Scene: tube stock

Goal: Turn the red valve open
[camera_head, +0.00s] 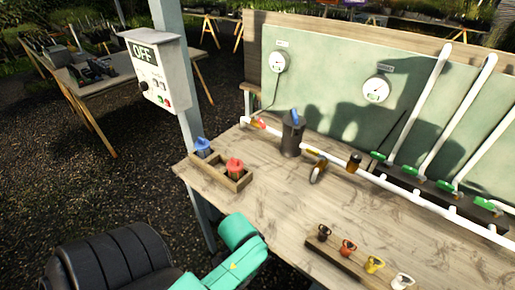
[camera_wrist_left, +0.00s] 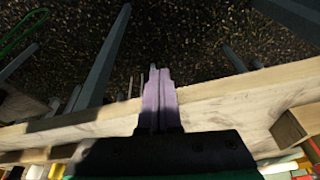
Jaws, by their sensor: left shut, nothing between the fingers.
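A small red valve handle (camera_head: 258,123) sits at the left end of the white pipe (camera_head: 330,154), at the back of the wooden table. Its exact angle is too small to tell. My left arm, in teal, comes in at the bottom of the head view near the table's front left edge, well short of the valve. In the left wrist view my left gripper (camera_wrist_left: 160,70) has its fingers together and empty, over the table's wooden edge (camera_wrist_left: 215,108) with gravel beyond. The valve cannot be made out in the left wrist view. My right gripper is not in view.
A wooden tray (camera_head: 219,178) holds a blue and a red item. A dark canister (camera_head: 292,138) stands near the pipe. Several small coloured pieces sit on a wooden strip (camera_head: 337,262) at the front. A control box (camera_head: 150,70) reads OFF. The table's middle is clear.

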